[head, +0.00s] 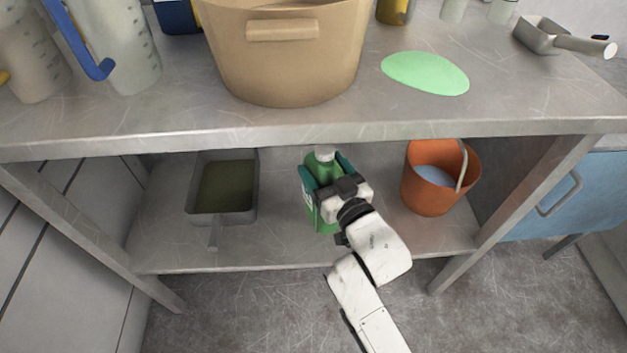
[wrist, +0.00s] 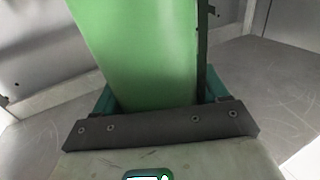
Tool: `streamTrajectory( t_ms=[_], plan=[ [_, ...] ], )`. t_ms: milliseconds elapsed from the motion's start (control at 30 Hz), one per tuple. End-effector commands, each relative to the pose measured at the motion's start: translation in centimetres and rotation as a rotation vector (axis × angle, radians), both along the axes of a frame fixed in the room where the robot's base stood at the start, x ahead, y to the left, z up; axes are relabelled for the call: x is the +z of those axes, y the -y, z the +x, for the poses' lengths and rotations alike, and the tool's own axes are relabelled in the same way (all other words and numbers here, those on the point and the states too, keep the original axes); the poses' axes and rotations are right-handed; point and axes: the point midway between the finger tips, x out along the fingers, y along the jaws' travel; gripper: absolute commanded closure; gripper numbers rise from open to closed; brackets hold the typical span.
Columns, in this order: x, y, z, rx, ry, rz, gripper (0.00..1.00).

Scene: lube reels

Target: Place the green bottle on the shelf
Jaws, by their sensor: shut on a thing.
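The green bottle (head: 322,170) with a pale cap is upright over the lower shelf (head: 285,245), under the worktop. My gripper (head: 335,180) is shut on the bottle from the front, with teal fingers on both its sides. In the wrist view the bottle (wrist: 140,50) fills the upper middle, between the fingers (wrist: 155,100). I cannot tell whether the bottle's base touches the shelf; my gripper and arm hide part of it.
On the lower shelf, a grey pan of dark liquid (head: 251,190) stands left and an orange bucket (head: 423,195) right. The worktop (head: 200,130) overhangs, bearing a tan tub (head: 285,75), a green puddle (head: 425,73) and measuring jugs (head: 125,45).

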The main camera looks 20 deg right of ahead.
Motion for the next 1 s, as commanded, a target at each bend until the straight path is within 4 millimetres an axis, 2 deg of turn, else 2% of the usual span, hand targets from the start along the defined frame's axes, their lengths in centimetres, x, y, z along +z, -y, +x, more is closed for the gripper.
streamTrajectory(
  t_ms=[67,100,233,400,667,767,900,1000],
  plan=[
    [-0.6,0.2,1.7,0.0,0.01,-0.002,1.0],
    [-1.6,0.2,2.2,-0.001,0.006,-0.003,1.0],
    [-3.6,0.4,3.8,0.0,0.006,-0.004,1.0],
    [-5.0,0.4,5.1,0.001,0.008,-0.002,1.0],
    [-5.8,0.5,5.8,0.0,0.007,-0.002,1.0],
    [-6.7,0.5,6.5,0.001,0.008,-0.002,1.0],
    [-8.7,0.5,6.3,0.001,0.006,-0.003,1.0],
    [-9.3,0.5,6.3,0.001,0.007,-0.002,1.0]
  ],
)
